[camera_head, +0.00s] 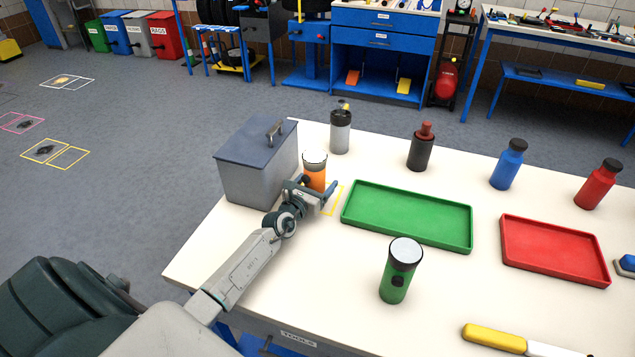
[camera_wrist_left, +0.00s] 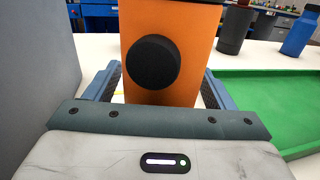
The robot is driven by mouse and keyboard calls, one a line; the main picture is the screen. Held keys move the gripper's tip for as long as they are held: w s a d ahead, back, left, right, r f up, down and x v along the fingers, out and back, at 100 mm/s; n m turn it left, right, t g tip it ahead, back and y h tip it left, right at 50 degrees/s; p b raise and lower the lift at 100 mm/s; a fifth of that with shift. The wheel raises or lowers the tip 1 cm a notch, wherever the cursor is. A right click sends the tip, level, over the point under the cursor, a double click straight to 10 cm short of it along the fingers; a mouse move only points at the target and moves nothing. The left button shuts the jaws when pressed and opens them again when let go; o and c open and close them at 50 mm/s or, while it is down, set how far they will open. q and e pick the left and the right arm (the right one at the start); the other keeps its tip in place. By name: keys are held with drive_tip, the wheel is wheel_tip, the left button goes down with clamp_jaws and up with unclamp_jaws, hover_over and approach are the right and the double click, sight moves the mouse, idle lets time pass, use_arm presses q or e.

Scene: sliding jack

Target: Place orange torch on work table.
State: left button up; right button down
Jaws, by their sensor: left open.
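The orange torch (camera_head: 315,174) is upright with its pale lens end up, over the white work table (camera_head: 230,245) just right of the grey metal box. My left gripper (camera_head: 318,188) is open, low around the torch. In the left wrist view the torch (camera_wrist_left: 170,70) fills the space between the two blue-grey fingers, its round black button facing my wrist. A finger lies on each side of it. The torch's bottom is hidden by my gripper in both views. My right gripper is not in view.
The grey box (camera_head: 255,165) stands close left of the gripper. A yellow outline (camera_head: 333,201) and a green tray (camera_head: 408,215) lie to the right. A green torch (camera_head: 401,270) stands in front of the tray. Several bottles stand along the back. The table's front-left area is clear.

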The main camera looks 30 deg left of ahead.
use_arm(q)
drive_tip(key=shift+s+r, duration=0.1)
drive_tip(key=shift+s, duration=0.25)
drive_tip(key=s, duration=0.3)
drive_tip(key=s+p, duration=0.1)
drive_tip(key=s, duration=0.3)
drive_tip(key=s+p, duration=0.1)
drive_tip(key=s, duration=0.2)
drive_tip(key=shift+s+d, duration=0.15)
drive_tip(key=shift+d, duration=0.1)
drive_tip(key=shift+s, duration=0.5)
